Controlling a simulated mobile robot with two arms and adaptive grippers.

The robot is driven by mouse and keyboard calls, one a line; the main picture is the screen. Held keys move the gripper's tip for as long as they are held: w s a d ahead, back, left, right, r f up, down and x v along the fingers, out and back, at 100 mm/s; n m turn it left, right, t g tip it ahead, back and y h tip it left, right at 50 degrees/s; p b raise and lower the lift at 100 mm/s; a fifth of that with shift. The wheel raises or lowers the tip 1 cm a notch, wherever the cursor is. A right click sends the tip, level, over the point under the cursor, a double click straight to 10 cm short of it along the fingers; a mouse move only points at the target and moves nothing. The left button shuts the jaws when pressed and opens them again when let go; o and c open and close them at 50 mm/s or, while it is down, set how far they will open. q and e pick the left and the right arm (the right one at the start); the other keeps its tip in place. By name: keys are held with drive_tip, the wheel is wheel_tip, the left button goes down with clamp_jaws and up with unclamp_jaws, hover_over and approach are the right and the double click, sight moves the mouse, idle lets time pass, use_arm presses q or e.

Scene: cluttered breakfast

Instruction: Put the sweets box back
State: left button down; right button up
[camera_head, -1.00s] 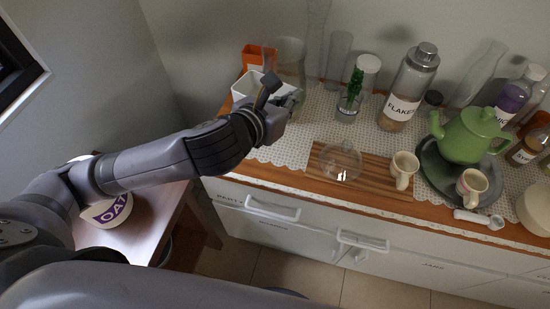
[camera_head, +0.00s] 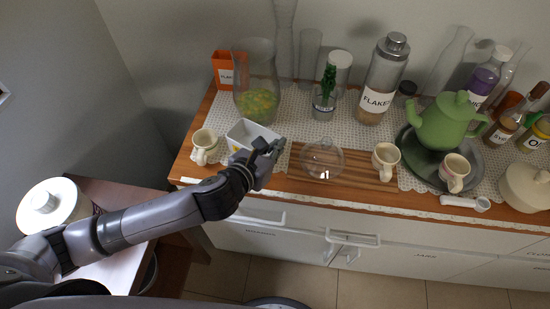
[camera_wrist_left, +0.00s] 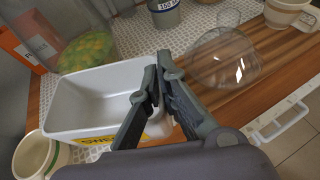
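The sweets box (camera_head: 251,131) is a small white open box with a yellow label, at the left part of the sideboard in the head view. It also shows in the left wrist view (camera_wrist_left: 95,88), its label partly cut off. It looks empty. My left gripper (camera_head: 272,147) is at the box's right end. In the left wrist view its fingers (camera_wrist_left: 158,68) are close together with the right wall between them, shut on it. I cannot tell if the box touches the sideboard. My right gripper is not in view.
A glass jar of sweets (camera_head: 256,98) and an orange box (camera_head: 224,72) stand behind. A cream mug (camera_head: 204,146) is close on the left. A glass dome (camera_head: 321,159) is on the right, with another mug (camera_head: 385,160) beyond. The front strip of wood (camera_head: 225,183) is narrow.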

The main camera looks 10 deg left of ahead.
use_arm(q)
drive_tip(key=shift+f+b, duration=0.35)
drive_tip(key=shift+f, duration=1.85)
drive_tip(key=shift+f, duration=0.2)
drive_tip(key=c, duration=1.8)
unclamp_jaws()
drive_tip(key=shift+r, duration=0.1)
drive_tip(key=shift+s+a+r, duration=0.1)
drive_tip(key=shift+s+r, duration=0.05)
drive_tip(key=shift+s, duration=0.05)
drive_tip(key=v, duration=1.1)
drive_tip(key=shift+s+a, duration=0.2)
